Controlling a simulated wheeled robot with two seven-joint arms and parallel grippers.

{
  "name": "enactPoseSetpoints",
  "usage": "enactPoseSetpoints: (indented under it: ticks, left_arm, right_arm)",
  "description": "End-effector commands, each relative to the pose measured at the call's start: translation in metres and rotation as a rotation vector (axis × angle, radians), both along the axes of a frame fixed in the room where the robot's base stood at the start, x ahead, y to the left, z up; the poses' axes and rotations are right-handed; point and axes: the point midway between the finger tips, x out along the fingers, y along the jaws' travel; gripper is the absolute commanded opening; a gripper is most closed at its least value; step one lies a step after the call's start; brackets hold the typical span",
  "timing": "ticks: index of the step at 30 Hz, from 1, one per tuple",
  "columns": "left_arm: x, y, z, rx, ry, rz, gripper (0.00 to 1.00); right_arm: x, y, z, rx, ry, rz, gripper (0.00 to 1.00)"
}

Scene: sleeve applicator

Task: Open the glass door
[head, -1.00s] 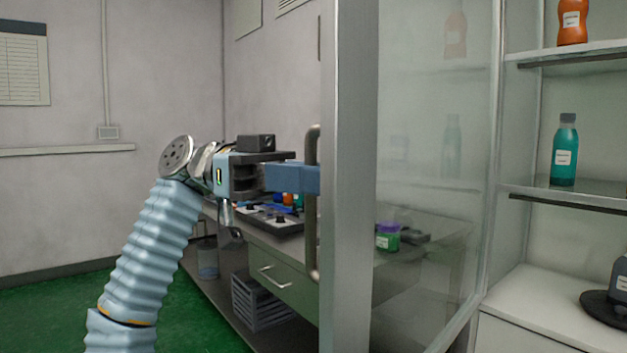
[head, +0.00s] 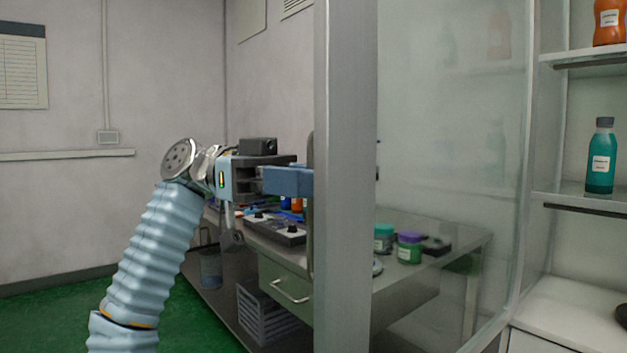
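The glass door (head: 450,150) has a grey metal frame edge (head: 345,200) toward me and stands swung out from the white cabinet at the right. Its dark upright handle (head: 311,235) is on the left side of this edge, partly covered by my gripper. My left gripper (head: 300,181) comes in from the left with blue fingers at mid-height of the handle. They appear shut around it; the far finger is hidden. My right gripper is not in view.
Open cabinet shelves (head: 590,200) with a teal bottle (head: 601,160) and an orange bottle (head: 609,25) are at the right. A workbench with a drawer (head: 285,285) stands behind the door. Jars (head: 409,248) show through the glass. Green floor (head: 45,320) is free at left.

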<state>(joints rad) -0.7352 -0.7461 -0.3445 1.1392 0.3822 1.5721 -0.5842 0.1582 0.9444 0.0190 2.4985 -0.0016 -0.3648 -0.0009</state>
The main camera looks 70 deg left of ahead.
Motion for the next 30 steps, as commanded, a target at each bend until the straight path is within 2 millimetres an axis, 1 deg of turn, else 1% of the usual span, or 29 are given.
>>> enactPoseSetpoints:
  ticks: [8, 11, 14, 21, 24, 27, 30]
  left_arm:
    - [0.0, 0.001, 0.0, 0.0, 0.001, 0.001, 0.34]
    - [-0.004, 0.007, 0.001, 0.0, 0.0, 0.001, 0.34]
    - [-0.012, 0.021, 0.002, -0.003, -0.002, 0.002, 0.34]
    - [-0.045, 0.071, 0.005, -0.004, -0.003, 0.003, 0.34]
    - [-0.057, 0.089, 0.005, -0.002, -0.002, 0.001, 0.34]
    - [-0.066, 0.103, 0.005, -0.001, -0.002, 0.001, 0.34]
    - [-0.072, 0.112, 0.003, -0.001, -0.001, 0.001, 0.34]
  right_arm:
    - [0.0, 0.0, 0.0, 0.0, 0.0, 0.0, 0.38]
    - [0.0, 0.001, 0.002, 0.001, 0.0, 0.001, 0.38]
    - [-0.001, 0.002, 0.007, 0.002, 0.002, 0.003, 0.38]
    - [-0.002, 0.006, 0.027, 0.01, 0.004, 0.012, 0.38]
    - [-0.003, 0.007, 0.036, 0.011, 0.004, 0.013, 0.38]
    - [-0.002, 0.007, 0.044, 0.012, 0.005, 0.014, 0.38]
    - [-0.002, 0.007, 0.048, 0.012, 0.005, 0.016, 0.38]
